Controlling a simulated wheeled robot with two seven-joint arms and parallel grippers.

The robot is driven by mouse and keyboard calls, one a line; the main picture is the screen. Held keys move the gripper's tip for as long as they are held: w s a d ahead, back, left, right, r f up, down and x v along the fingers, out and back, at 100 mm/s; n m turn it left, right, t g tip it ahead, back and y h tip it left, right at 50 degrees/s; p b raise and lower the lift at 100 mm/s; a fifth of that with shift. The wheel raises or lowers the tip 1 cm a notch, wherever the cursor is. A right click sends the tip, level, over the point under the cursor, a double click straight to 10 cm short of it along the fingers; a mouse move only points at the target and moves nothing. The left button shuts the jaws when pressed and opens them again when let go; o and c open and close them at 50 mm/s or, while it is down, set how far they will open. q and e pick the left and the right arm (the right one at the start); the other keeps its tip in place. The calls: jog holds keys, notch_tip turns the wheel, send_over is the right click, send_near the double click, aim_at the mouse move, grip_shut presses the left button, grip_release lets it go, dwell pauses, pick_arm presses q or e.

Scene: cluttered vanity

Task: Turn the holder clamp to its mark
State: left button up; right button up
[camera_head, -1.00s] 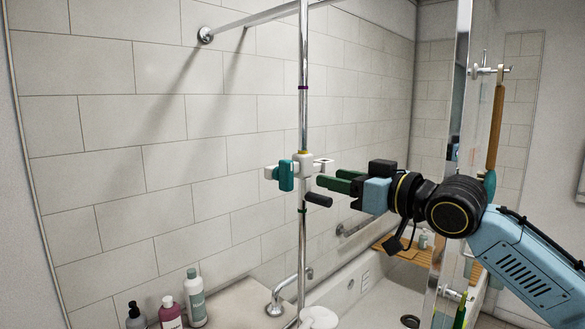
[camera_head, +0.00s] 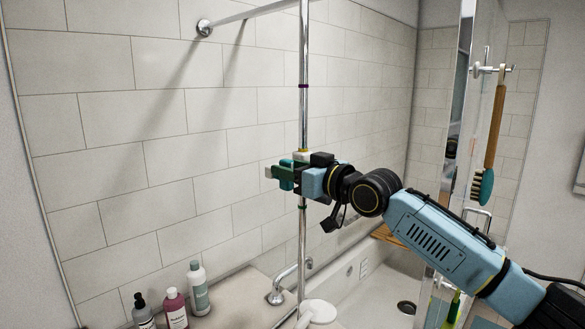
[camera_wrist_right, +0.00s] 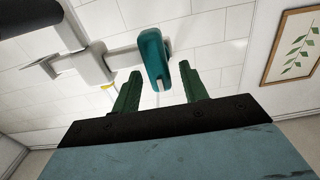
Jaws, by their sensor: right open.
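The holder clamp (camera_head: 270,172) is a white fitting with a teal piece on a vertical chrome rail (camera_head: 303,120). In the right wrist view its teal piece (camera_wrist_right: 153,58) lies just beyond and between the two green fingertips, with the white body (camera_wrist_right: 92,66) to the left. My right gripper (camera_head: 287,173) is open at the clamp and hides much of it in the head view; it also shows in the wrist view (camera_wrist_right: 160,85). I cannot tell whether a finger touches the teal piece. My left gripper is not in view.
Bottles (camera_head: 175,308) stand on the ledge at lower left. A white round item (camera_head: 318,311) is by the rail's foot, above the bathtub (camera_head: 372,290). A long-handled brush (camera_head: 495,125) hangs at right beside the glass edge. The tiled wall is behind the rail.

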grip_shut()
jog(key=shift+m, duration=0.4)
jog(key=shift+w+d+f+m, duration=0.2)
jog(key=shift+f+m, duration=0.1)
jog(key=shift+m, duration=2.55)
jog(key=shift+w+d+f+m, duration=0.2)
jog(key=shift+f+m, duration=0.1)
jog(key=shift+m, duration=2.5)
jog(key=shift+w+d+f+m, duration=0.2)
jog(key=shift+f+m, duration=0.1)
jog(key=shift+m, duration=2.55)
